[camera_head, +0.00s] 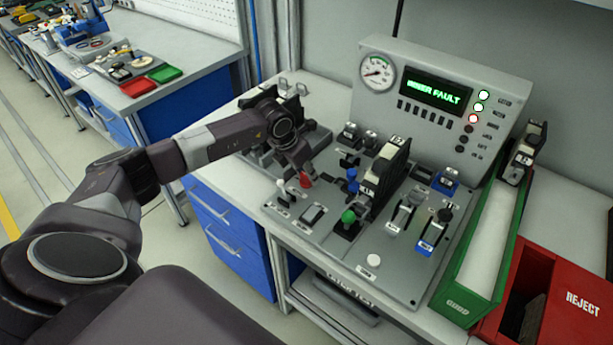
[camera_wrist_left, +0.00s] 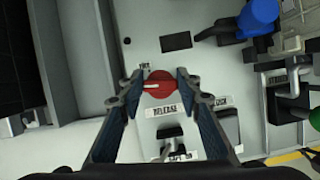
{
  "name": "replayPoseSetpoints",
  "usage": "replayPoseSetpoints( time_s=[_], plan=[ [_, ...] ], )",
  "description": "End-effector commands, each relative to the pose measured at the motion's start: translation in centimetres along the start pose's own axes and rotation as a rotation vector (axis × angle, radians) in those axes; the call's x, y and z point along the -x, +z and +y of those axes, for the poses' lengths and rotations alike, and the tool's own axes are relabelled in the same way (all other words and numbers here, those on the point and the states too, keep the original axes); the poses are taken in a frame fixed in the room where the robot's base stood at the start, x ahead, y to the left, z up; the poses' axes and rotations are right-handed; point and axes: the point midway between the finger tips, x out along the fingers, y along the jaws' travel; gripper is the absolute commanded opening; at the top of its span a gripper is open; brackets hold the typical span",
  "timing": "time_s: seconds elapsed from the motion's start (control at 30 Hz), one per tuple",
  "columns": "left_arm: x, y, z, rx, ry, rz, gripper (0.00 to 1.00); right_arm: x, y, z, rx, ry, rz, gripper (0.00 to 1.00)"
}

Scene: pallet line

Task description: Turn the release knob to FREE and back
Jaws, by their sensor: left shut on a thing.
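The red release knob (camera_wrist_left: 160,92) sits on the grey control panel, with a white pointer line across it. A label reading RELEASE lies just below it in the left wrist view, with another label at its right partly hidden by a finger. My left gripper (camera_wrist_left: 160,84) is shut on the knob, one finger on each side. In the head view the red knob (camera_head: 305,180) shows at the fingertips of my left gripper (camera_head: 301,170). The pointer lies roughly sideways in the wrist view. My right gripper is not in view.
The panel (camera_head: 330,240) carries several switches, a green-knobbed lever (camera_head: 348,216) and a blue-knobbed one (camera_head: 352,174) near the gripper. A display (camera_head: 436,95) reads INNER FAULT, with a red lamp lit. A green chute (camera_head: 458,300) and red REJECT bin (camera_head: 570,300) stand at right.

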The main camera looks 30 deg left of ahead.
Motion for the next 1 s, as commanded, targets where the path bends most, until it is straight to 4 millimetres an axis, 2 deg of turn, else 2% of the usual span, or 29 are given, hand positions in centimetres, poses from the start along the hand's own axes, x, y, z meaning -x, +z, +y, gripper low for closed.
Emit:
replayPoseSetpoints(
  time_s=[0.03,0.5,0.7,1.0],
  plan=[
    [-0.4,-0.1,0.2,-0.03,-0.011,-0.004,0.07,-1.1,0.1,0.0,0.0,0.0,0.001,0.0],
    [-0.4,0.1,0.1,-0.428,-0.177,-0.007,0.07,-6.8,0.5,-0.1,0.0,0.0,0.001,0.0],
    [-0.3,0.1,0.1,-0.59,-0.244,-0.006,0.07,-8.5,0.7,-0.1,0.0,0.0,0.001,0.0],
    [-0.1,0.2,0.1,-0.769,-0.316,-0.006,0.07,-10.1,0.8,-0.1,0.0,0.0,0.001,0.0]
  ],
)
